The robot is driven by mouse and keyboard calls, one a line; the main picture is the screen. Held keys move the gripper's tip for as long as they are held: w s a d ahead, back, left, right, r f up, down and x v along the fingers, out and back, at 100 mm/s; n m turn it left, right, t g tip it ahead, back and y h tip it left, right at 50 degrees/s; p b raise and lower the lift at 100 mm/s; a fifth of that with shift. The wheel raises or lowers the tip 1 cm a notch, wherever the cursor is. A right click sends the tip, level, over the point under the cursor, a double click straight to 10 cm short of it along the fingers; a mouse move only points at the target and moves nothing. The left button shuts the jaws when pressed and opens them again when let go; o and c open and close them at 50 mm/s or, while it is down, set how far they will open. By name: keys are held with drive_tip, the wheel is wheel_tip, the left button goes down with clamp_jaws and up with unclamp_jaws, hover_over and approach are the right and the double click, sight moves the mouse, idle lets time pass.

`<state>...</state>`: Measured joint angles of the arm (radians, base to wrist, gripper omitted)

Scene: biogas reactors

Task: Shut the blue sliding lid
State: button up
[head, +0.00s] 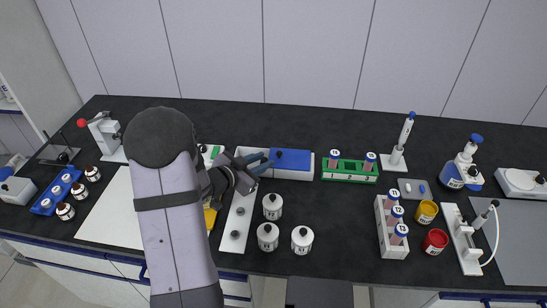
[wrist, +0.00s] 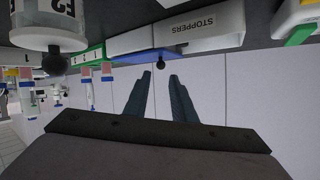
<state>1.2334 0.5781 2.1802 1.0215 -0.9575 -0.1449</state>
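The blue sliding lid (head: 295,160) lies over the right part of a white box (head: 240,152) at the back middle of the bench. A small black knob (head: 279,154) stands near the lid's left end. The left part of the box is uncovered, partly hidden by my gripper (head: 266,160), which is at the lid's left. In the wrist view the box (wrist: 175,36) reads "STOPPERS", and the lid's edge (wrist: 125,56) and knob (wrist: 159,56) show. My gripper's fingers (wrist: 160,76) are apart, empty, and point towards the knob; I cannot tell whether they touch it.
A green rack (head: 350,177) with tubes stands right of the box. A white tray (head: 235,222) with dark stoppers lies in front, with several white-capped bottles (head: 268,236) beside it. The bench behind the box (head: 300,130) is clear.

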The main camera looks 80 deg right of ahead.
sight(278, 154)
drive_tip(key=shift+p+x, duration=0.8)
drive_tip(key=shift+x, duration=2.75)
